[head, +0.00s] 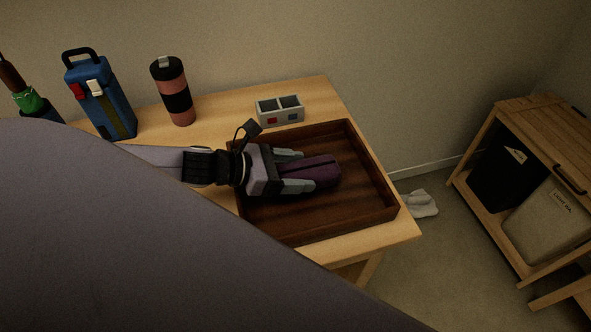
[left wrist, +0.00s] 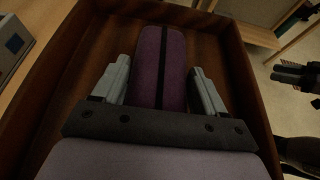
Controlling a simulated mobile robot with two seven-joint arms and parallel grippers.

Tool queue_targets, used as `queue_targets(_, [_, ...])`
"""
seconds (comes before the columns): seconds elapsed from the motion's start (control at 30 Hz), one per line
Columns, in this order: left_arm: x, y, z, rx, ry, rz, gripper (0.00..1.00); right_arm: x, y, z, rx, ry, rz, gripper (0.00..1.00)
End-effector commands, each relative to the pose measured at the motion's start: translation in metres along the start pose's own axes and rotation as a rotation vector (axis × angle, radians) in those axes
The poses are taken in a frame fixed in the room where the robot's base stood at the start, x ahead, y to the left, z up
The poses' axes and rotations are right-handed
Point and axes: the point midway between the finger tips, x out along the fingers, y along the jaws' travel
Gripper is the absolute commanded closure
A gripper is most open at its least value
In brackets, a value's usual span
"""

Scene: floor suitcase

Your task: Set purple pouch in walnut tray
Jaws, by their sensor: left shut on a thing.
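The purple pouch (head: 318,171) with a dark stripe lies lengthwise between the fingers of my left gripper (head: 299,173), which is shut on it. The pouch also shows in the left wrist view (left wrist: 161,60), between the two grey fingers (left wrist: 160,85). The walnut tray (head: 350,208), dark brown with raised walls, sits on the wooden table. Pouch and gripper are over the tray's inside, within its walls. I cannot tell whether the pouch touches the tray's floor. In the left wrist view, a dark pronged shape at the right edge may be my right gripper (left wrist: 296,76); its opening is unclear.
Behind the tray stands a grey two-slot holder (head: 280,110). A pink and black bottle (head: 173,92), a blue case with a handle (head: 101,100) and a green-banded item (head: 33,103) stand further left. A wooden cabinet (head: 545,145) is at right; a white cloth (head: 420,204) lies on the floor.

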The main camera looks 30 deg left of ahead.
Motion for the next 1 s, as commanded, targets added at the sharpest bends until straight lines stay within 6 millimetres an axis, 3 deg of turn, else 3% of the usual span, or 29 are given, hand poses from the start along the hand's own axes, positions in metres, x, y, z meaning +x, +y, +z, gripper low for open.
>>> queue_targets(0.17, [0.001,0.000,-0.002,0.000,-0.001,0.000,0.61,0.001,0.000,0.002,0.000,0.001,0.000,0.57])
queue_targets(0.2, [0.001,0.000,-0.002,0.000,0.000,0.000,0.22,0.001,0.000,0.001,0.000,0.001,0.000,0.57])
queue_targets(0.27, [0.001,0.000,-0.002,0.000,0.000,0.000,0.03,0.001,0.000,0.001,0.000,0.001,0.000,0.57])
queue_targets(0.67, [-0.002,0.000,0.000,0.000,0.002,0.001,0.03,0.000,0.000,-0.001,0.000,0.001,0.000,0.57])
queue_targets(1.0, [-0.030,0.000,-0.002,0.000,0.004,0.000,0.03,0.004,0.000,0.005,0.000,0.001,0.000,0.57])
